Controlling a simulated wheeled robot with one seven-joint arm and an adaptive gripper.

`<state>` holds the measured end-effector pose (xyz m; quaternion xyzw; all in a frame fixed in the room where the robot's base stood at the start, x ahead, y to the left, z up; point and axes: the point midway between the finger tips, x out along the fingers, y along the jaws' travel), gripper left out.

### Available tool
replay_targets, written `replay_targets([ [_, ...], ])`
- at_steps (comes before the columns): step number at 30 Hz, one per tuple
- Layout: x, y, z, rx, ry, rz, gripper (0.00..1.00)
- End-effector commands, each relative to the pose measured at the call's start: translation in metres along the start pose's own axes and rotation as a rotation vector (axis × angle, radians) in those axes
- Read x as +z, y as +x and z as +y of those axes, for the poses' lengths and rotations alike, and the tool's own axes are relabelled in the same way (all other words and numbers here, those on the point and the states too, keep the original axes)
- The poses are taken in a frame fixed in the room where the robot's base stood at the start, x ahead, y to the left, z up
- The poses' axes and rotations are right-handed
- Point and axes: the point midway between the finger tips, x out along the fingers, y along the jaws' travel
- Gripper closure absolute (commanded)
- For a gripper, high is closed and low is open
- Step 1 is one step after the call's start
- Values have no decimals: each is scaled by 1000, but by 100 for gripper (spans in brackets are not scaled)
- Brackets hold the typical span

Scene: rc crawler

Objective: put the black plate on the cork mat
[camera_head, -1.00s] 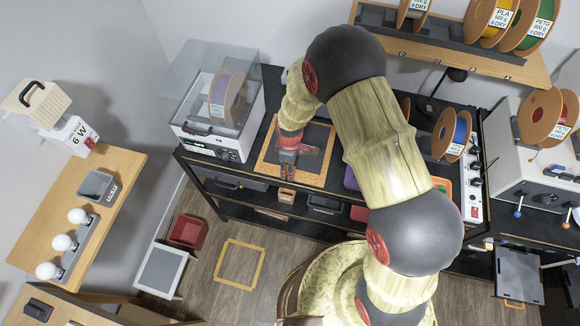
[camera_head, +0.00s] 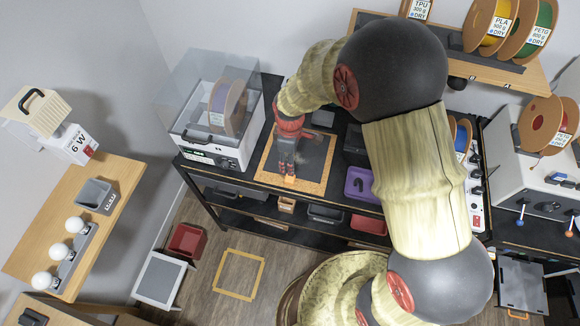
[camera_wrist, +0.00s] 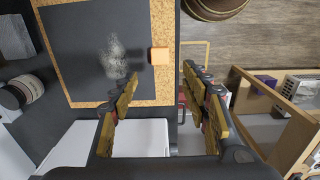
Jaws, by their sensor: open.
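The black plate (camera_head: 314,156) is a flat dark square lying on the cork mat (camera_head: 310,189), whose tan border shows around it on the workbench. In the wrist view the plate (camera_wrist: 80,45) has a pale speckled smudge, and the cork (camera_wrist: 163,92) frames its visible sides. A small orange block-like tab (camera_wrist: 160,56) sits at the plate's edge, over the cork. It shows in the head view (camera_head: 290,180) just below the fingertips. My gripper (camera_head: 287,172) is over the plate's front part. Its fingers (camera_wrist: 161,82) are apart, with the tab beyond the gap between them and nothing gripped.
A printer-like box with a clear cover (camera_head: 215,110) stands left of the mat. A purple tray (camera_head: 363,184) lies to the right, partly near my arm. The bench's front edge is close to the mat, with a lower shelf of bins below.

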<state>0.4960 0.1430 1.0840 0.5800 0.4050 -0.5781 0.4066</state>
Motion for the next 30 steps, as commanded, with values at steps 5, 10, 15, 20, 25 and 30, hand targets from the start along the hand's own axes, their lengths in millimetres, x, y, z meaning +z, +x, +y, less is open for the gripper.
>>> replay_targets([
  [5, 0, -8, -1, -1, 0, -1, 53],
  [10, 2, -20, 2, 9, 22, 7, 53],
  [15, 23, -84, 6, 61, 172, 50, 53],
  [20, 61, -166, -5, 126, 399, 116, 53],
  [25, 106, -237, -33, 189, 643, 198, 53],
  [30, 151, -286, -74, 244, 881, 290, 53],
])
